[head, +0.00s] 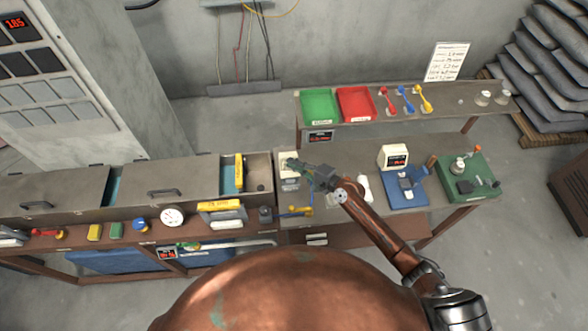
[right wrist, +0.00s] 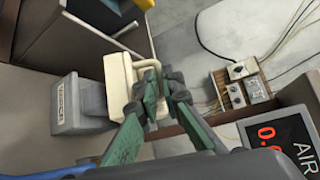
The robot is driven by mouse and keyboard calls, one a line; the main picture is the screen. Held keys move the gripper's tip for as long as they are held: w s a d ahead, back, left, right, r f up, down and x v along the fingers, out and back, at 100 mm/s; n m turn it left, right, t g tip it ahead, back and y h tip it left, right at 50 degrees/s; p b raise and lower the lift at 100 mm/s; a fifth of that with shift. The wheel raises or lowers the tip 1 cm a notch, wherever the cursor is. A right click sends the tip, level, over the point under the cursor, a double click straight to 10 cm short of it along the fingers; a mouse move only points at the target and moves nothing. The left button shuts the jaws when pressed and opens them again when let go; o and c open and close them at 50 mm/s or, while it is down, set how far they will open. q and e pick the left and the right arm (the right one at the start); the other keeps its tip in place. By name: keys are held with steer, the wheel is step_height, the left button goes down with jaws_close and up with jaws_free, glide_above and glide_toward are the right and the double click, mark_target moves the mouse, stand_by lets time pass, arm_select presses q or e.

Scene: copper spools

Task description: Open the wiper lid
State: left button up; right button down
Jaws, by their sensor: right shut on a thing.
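The wiper lid (head: 288,158) is a small cream block at the left end of the right-hand bench in the head view. In the right wrist view the lid (right wrist: 117,82) carries a loop handle (right wrist: 145,62). A grey labelled box (right wrist: 68,105) lies directly beside the lid. My right gripper (head: 299,164) reaches in from the right, and its green fingers (right wrist: 150,75) are closed on the handle. The fingers hide part of the handle, and I cannot tell how far the lid is tilted. My left gripper is not in view.
A shelf behind holds a green tray (head: 320,107) and a red tray (head: 357,104).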

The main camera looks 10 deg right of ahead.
steer(key=shift+w+r, duration=0.65)
steer(key=shift+w, duration=0.3)
steer(key=shift+w+r, duration=0.1)
steer(key=shift+r, duration=0.1)
steer(key=shift+w+r, duration=0.15)
steer(key=shift+r, duration=0.05)
steer(key=c, duration=2.4)
jaws_free()
steer(key=shift+d, duration=0.1)
steer(key=shift+s+d+f, duration=0.1)
steer(key=shift+s+d, duration=0.2)
steer(key=shift+s, duration=0.1)
steer(key=v, duration=1.1)
steer(key=shift+s+d+f, duration=0.15)
steer(key=shift+s+f, duration=0.05)
steer(key=shift+s, duration=0.1)
